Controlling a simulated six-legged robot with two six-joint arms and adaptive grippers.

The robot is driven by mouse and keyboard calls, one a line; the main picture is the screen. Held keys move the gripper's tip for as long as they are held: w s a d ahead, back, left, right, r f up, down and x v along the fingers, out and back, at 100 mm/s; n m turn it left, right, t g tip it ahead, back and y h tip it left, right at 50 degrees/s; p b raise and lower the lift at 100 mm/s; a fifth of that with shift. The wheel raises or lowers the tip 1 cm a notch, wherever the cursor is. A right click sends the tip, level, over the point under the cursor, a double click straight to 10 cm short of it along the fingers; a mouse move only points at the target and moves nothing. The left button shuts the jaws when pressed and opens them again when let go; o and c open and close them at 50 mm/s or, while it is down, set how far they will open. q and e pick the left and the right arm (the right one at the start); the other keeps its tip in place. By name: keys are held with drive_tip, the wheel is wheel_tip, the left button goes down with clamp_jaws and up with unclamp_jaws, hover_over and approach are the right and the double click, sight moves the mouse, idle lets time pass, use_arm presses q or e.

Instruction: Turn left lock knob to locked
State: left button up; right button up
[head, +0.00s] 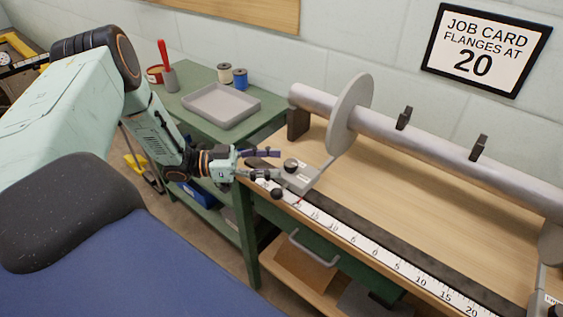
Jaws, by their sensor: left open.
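The left lock knob (291,165) is a small dark round knob on the grey bracket (305,180) below the left flange (350,114), a pale grey disc on the long roller. My left gripper (277,173) reaches in from the left, its dark fingers spread and empty. Its fingertips are just left of the knob; I cannot tell whether they touch the bracket. The knob's locked or unlocked position cannot be read at this size. My right gripper is not in view.
A white scale (366,244) runs along the wooden bench front. The grey roller (431,148) lies behind, with a second flange (551,243) at the right edge. A green side table holds a grey tray (220,105) and spools. A job card (487,48) reads 20.

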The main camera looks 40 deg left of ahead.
use_arm(q)
drive_tip(key=v, duration=0.9)
drive_tip(key=shift+d, duration=0.1)
